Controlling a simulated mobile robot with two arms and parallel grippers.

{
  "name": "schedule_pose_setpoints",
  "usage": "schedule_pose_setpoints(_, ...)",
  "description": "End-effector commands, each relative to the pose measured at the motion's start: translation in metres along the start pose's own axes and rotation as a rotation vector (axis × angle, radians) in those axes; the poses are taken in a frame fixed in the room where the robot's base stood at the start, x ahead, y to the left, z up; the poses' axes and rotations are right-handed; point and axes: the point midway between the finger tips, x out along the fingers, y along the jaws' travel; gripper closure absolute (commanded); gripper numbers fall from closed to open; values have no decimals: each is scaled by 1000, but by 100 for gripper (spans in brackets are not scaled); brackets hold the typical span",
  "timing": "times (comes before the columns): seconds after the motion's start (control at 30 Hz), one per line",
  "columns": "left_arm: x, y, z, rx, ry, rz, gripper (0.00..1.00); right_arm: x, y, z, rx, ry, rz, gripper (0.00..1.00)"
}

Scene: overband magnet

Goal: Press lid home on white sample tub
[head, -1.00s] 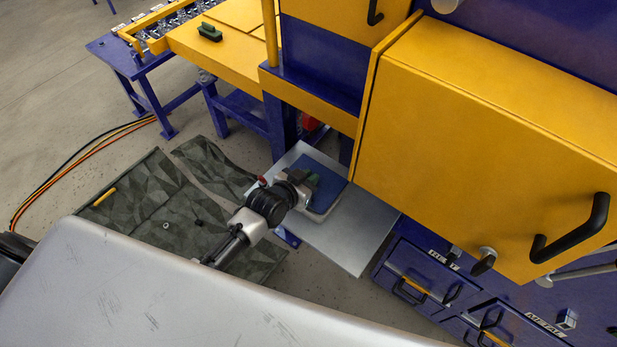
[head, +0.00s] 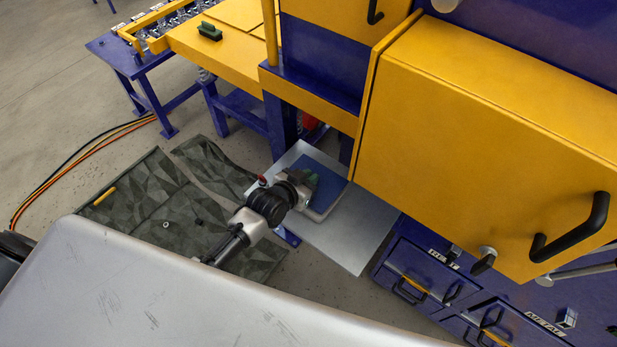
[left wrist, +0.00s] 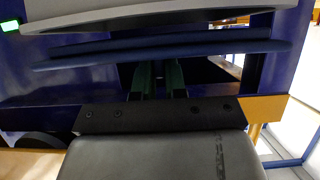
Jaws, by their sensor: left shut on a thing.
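My left gripper (head: 311,181), with green fingers, is over the lid's left part and is shut on the lid. A dark gap shows between lid and tub there. The exact grip point is hidden. My right gripper is not in view.
A yellow cabinet (head: 490,150) with a black handle overhangs the plate at right. Blue drawers (head: 425,275) stand below it. A yellow bench (head: 225,50) holds a small green object (head: 210,31). A dark mat (head: 165,205) with small parts lies on the floor at left.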

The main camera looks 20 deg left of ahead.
Motion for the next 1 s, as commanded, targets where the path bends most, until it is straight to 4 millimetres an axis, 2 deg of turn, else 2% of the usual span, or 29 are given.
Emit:
schedule_pose_setpoints(0.57,7,0,14,1,-1,0,100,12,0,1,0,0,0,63)
schedule_pose_setpoints(0.6,6,0,13,1,0,0,83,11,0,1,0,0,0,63)
schedule_pose_setpoints(0.77,6,0,13,0,0,0,59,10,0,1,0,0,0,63)
schedule_pose_setpoints(1.0,6,0,13,0,0,0,58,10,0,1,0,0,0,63)
